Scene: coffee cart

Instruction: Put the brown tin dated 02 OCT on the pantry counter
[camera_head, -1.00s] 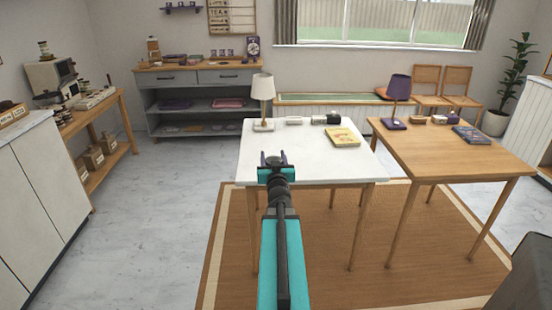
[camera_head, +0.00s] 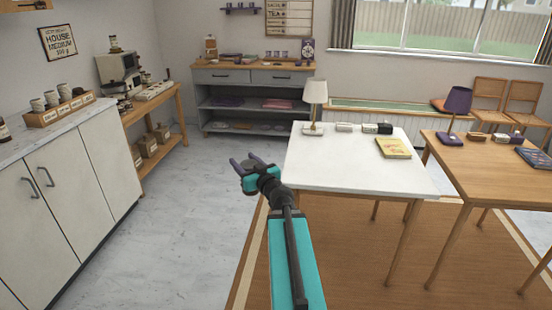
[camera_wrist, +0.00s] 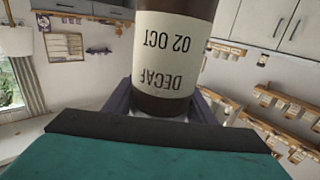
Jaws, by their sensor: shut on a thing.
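My gripper (camera_head: 250,163) is held out in mid-air over the floor, left of the white table. In the wrist view a brown tin (camera_wrist: 172,95) stands between the purple fingers, and the gripper is shut on it. Its cream label reads "DECAF 02 OCT", upside down in that view. In the head view I cannot make out the tin at the gripper. A white counter (camera_head: 42,140) with grey-handled doors is at the left, apart from the gripper. I cannot tell for certain that it is the pantry counter.
A wooden rack of tins (camera_head: 62,112) stands on the white counter, with a dark bottle at the front left. A white table (camera_head: 350,165) with a lamp (camera_head: 315,95) is right of the gripper. Floor (camera_head: 185,215) between counter and table is clear.

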